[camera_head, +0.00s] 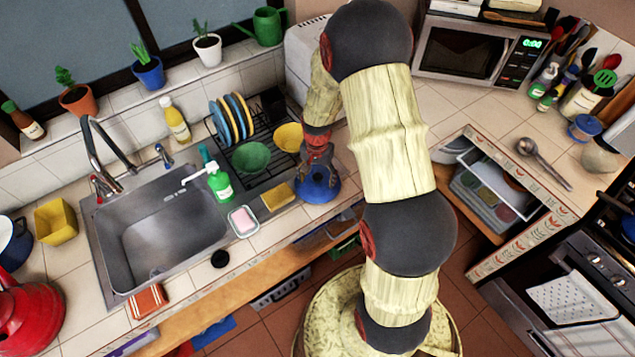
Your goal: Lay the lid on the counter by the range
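A round blue lid (319,190) is at the counter's front edge, in front of the dish rack and right of the yellow sponge. My gripper (319,168) is directly over the lid's middle, pointing down, with its fingers at the knob area. The fingers hide the knob, so I cannot tell whether they grip it, or whether the lid rests on the counter or is just above it. The range (590,262) is at the right edge, with a white towel on its front. The counter by the range (480,112) runs along its far left side.
Bare tiles lie left of the ladle. An open drawer (490,190) sticks out below. The sink (160,235), soap bottle (219,185) and dish rack (262,135) are left of my arm.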

